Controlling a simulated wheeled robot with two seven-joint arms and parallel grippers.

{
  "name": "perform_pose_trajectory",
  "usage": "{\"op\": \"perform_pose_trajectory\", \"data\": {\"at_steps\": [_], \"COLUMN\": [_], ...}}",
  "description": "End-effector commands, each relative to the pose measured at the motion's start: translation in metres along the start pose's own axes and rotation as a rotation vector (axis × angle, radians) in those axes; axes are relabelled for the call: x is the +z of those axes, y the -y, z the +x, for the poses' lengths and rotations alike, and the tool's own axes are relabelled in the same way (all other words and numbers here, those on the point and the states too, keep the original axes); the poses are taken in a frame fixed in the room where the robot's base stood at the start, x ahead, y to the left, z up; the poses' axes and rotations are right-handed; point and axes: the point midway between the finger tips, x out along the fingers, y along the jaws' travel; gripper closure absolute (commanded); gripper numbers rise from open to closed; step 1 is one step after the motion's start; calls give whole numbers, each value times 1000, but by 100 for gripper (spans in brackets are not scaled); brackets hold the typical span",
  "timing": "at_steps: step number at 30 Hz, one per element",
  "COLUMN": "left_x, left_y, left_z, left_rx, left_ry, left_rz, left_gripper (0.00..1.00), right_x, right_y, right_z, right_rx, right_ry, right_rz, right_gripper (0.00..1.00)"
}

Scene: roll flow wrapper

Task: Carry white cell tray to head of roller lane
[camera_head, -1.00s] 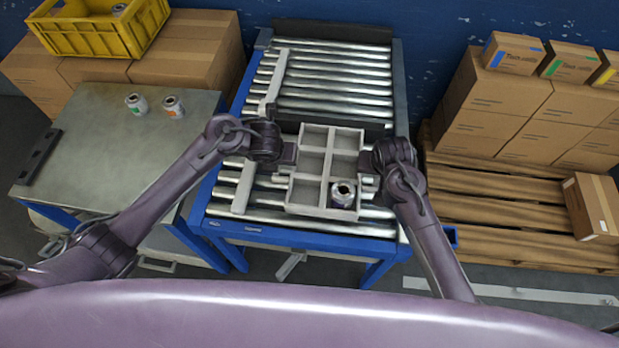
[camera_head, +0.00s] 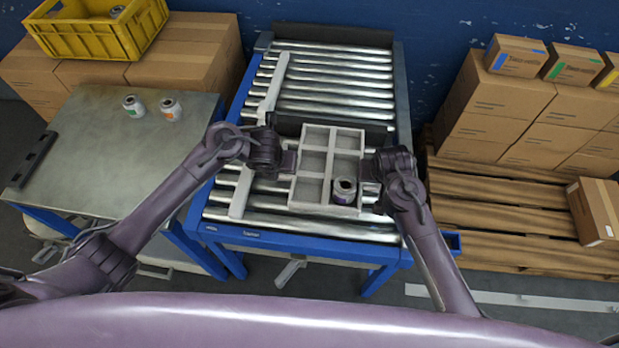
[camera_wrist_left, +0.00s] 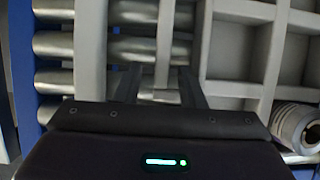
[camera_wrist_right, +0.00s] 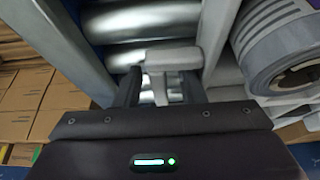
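The white cell tray (camera_head: 328,152) lies level on the near part of the roller lane. One silver can (camera_head: 344,190) stands in its near right cell; the other cells look empty. My left gripper (camera_head: 288,161) is at the tray's left side. In the left wrist view its fingers (camera_wrist_left: 161,82) stand apart on either side of a pale tray handle (camera_wrist_left: 166,72). My right gripper (camera_head: 372,168) is at the right side. In the right wrist view its fingers (camera_wrist_right: 163,85) stand apart around the other handle (camera_wrist_right: 172,57), with gaps visible.
The roller lane (camera_head: 333,84) runs away from me, with a dark crossbar (camera_head: 290,124) just beyond the tray and a pale guide rail (camera_head: 242,190) left. Two cans (camera_head: 170,109) stand on the left table (camera_head: 95,150). A pallet (camera_head: 490,215) with boxes is right.

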Motion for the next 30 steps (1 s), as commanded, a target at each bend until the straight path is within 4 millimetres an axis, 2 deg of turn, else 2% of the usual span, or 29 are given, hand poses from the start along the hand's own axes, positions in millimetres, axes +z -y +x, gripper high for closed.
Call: {"op": "perform_pose_trajectory", "data": {"at_steps": [12, 22, 26, 30], "left_x": [0, 0, 0, 0], "left_y": [4, 0, 0, 0], "left_z": [-53, -71, -72, -72], "left_rx": [-7, -1, 1, 2], "left_ry": [0, 1, 1, 1], "left_rz": [0, 0, 1, 1], "left_gripper": [64, 64, 64, 64], "right_x": [0, 0, -1, -1], "right_y": [0, 0, 0, 0], "right_z": [0, -1, -12, -37], "right_rx": [-1, -1, -1, -1], "right_ry": [0, -1, -2, -4], "right_rz": [0, 0, -1, -2], "right_gripper": [64, 64, 64, 64]}}
